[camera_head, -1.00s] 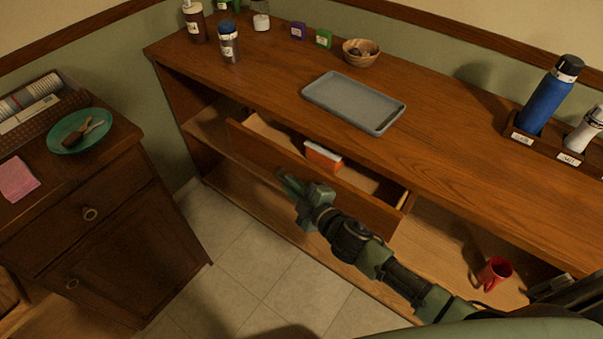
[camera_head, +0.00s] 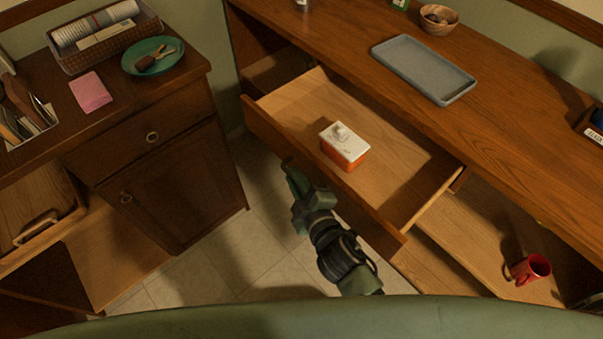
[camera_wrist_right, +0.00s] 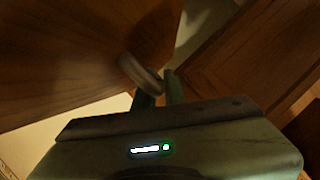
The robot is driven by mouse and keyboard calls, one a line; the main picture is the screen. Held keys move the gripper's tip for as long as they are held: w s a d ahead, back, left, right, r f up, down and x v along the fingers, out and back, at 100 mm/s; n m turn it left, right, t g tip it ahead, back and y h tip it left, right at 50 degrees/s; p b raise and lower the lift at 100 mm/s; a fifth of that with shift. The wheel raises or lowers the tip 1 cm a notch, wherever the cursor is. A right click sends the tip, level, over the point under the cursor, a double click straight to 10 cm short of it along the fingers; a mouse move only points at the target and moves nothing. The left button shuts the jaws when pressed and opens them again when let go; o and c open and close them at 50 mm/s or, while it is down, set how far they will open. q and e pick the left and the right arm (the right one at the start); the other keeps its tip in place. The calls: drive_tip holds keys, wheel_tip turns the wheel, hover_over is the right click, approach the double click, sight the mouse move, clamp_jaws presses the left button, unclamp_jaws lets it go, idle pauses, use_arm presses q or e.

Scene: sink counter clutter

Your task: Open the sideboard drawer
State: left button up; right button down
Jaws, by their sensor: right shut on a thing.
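The sideboard drawer (camera_head: 412,165) is pulled well out from under the sideboard top, and its wide inside shows in the head view. An orange box with a white lid (camera_head: 344,152) lies in it near the front panel. My right gripper (camera_head: 292,172) is at the outer face of the drawer front. The handle is hidden behind the drawer front in the head view. My left gripper is not in view.
A grey tray (camera_head: 424,69) and a wooden bowl (camera_head: 439,19) stand on the sideboard top. A red mug (camera_head: 530,268) lies on the lower shelf. A dark cabinet (camera_head: 170,170) with a green plate (camera_head: 153,57) stands at left. Tiled floor is free between them.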

drive_tip(key=shift+f, duration=0.1)
drive_tip(key=c, duration=1.8)
unclamp_jaws()
drive_tip(key=shift+o, duration=0.2)
drive_tip(key=v, duration=0.8)
drive_tip(key=shift+f, duration=0.1)
